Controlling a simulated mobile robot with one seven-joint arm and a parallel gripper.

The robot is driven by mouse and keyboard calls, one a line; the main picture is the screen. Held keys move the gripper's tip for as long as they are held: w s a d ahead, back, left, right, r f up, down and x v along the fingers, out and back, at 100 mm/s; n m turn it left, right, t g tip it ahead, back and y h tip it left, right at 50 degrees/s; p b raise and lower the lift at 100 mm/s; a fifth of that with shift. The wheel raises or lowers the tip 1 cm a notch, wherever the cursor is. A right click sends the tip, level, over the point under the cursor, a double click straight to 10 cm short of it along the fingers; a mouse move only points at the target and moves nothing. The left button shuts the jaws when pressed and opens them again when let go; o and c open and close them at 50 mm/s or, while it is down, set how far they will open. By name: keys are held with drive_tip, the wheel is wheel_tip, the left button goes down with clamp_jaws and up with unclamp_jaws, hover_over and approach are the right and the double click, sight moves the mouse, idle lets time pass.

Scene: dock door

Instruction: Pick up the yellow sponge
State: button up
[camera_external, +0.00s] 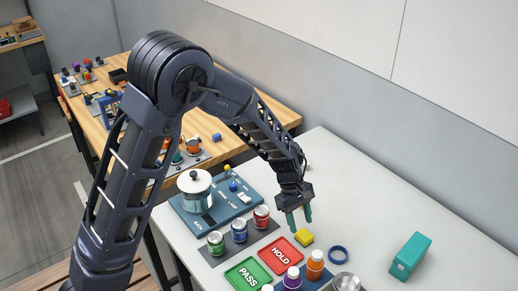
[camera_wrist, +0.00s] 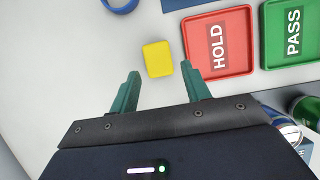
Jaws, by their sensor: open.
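The yellow sponge (camera_external: 304,236) is a small block lying on the white table, beside the red HOLD tray (camera_external: 281,253). My gripper (camera_external: 299,220) is above the table, just behind and left of the sponge in the external view. In the wrist view the sponge (camera_wrist: 158,59) lies ahead of the gap between the two green fingertips (camera_wrist: 160,72), nearer the right one. The fingers are apart with nothing between them. The sponge is fully visible in the wrist view.
A blue ring (camera_external: 338,255) lies right of the sponge, and a teal box (camera_external: 410,256) stands farther right. A green PASS tray (camera_external: 248,273), several cans and jars, and a metal bowl (camera_external: 346,283) are close by. The table's back right is clear.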

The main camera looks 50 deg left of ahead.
sight(304, 234)
drive_tip(key=shift+x, duration=2.4)
drive_tip(key=shift+w+r, duration=0.1)
drive_tip(key=shift+w, duration=0.05)
drive_tip(key=c, duration=0.7)
drive_tip(key=shift+c, duration=0.2)
